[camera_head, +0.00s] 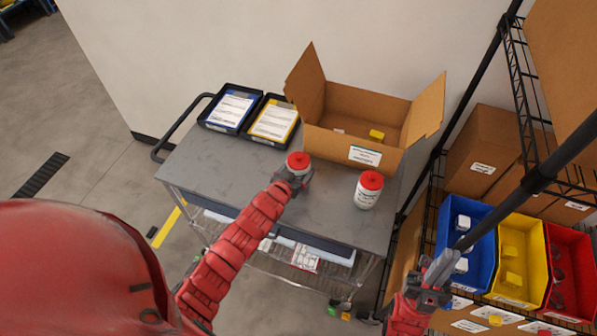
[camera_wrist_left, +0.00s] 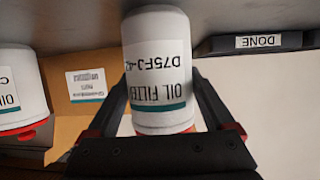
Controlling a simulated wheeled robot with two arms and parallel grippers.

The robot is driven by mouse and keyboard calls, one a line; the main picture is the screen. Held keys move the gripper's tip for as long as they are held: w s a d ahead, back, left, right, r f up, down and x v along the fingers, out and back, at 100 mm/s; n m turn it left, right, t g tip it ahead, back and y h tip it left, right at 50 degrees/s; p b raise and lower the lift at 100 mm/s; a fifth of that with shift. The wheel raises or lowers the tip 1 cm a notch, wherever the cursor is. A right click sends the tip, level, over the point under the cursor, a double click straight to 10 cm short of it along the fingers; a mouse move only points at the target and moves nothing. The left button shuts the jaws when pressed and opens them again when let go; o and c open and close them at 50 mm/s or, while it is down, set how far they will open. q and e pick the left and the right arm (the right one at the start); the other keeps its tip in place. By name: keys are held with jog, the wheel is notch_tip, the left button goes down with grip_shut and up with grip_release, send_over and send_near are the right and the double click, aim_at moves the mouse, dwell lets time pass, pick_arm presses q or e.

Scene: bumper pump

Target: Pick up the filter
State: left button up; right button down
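A second white filter with a red cap (camera_head: 369,190) stands apart to the right. My right gripper (camera_head: 442,268) is empty, in front of the shelf bins; its finger gap is unclear.
An open cardboard box (camera_head: 345,125) stands at the back of the cart (camera_head: 225,160), beside a blue-labelled tray (camera_head: 231,109) and a yellow-labelled tray (camera_head: 273,121). A rack at right holds blue (camera_head: 468,235), yellow (camera_head: 519,258) and red (camera_head: 569,270) bins. The cart's left part is clear.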

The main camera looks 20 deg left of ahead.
pick_arm(q)
grip_shut()
jog(key=shift+r, duration=0.25)
